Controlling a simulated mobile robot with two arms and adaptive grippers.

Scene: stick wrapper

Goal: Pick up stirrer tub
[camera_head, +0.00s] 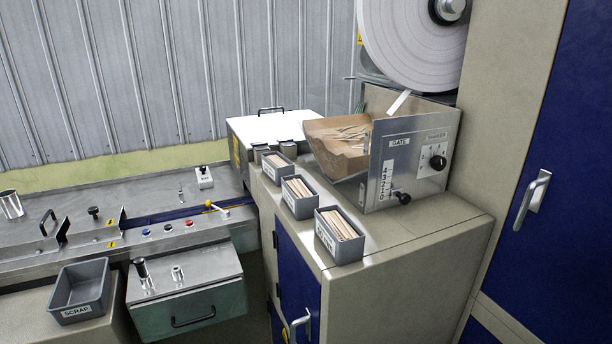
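Three small grey tubs holding pale wooden sticks stand in a row on top of the beige cabinet (420,232). The nearest and largest-looking tub (344,254) is at the cabinet's front edge. The middle tub (299,211) is behind it to the left. The far tub (278,180) is beyond that. Each has a white label on its front, too small to read surely, so I cannot tell which is the stirrer tub. Neither of my grippers is in view.
A metal hopper with a gate panel (418,160) and brown tray (335,150) stands right behind the tubs. A grey SCRAP bin (83,316) sits lower left. A steel conveyor bench (60,264) runs left. A blue door (570,190) stands at right.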

